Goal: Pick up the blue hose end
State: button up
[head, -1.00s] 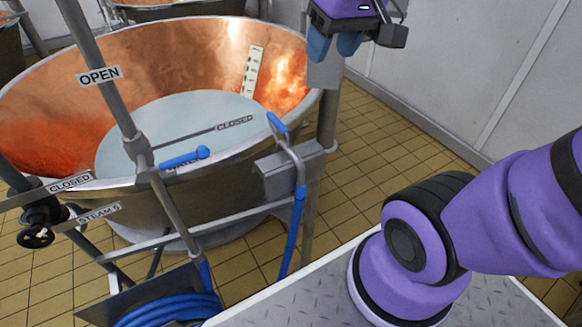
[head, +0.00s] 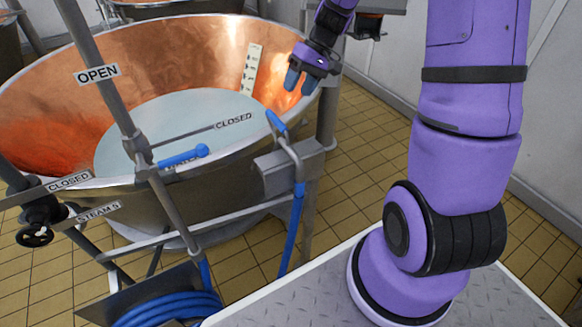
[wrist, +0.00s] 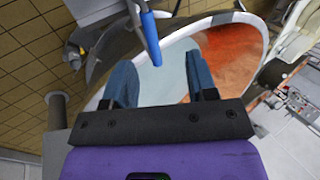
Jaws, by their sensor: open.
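The blue hose end (head: 277,123) is a blue grip on a bent metal pipe, hooked at the right rim of the copper vat (head: 60,75). A blue hose (head: 294,225) runs down from the pipe. In the wrist view the hose end (wrist: 151,38) points down from the top, beyond the fingers and between them. My gripper (head: 299,83) has blue fingers and is open and empty. In the head view it appears just above and right of the hose end, over the vat's right rim. It also shows in the wrist view (wrist: 161,80). Nothing visible touches the hose end.
A grey box (head: 288,166) is fixed near the hose pipe. A blue-handled lever (head: 184,157) and a slanted pipe with an OPEN label (head: 97,75) cross the vat's front. Coiled blue hose (head: 170,309) lies low. Tiled floor (head: 370,170) is clear on the right.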

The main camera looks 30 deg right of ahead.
aim_at(283, 124)
jog(key=shift+y, duration=0.4)
jog(key=x, duration=0.4)
jog(key=d+f+x, duration=0.1)
jog(key=x, duration=0.3)
jog(key=w+d+x, duration=0.1)
jog(key=x, duration=0.4)
jog(key=shift+d+f, duration=0.25)
jog(key=shift+f, duration=0.1)
jog(key=shift+w, duration=0.1)
grip_shut()
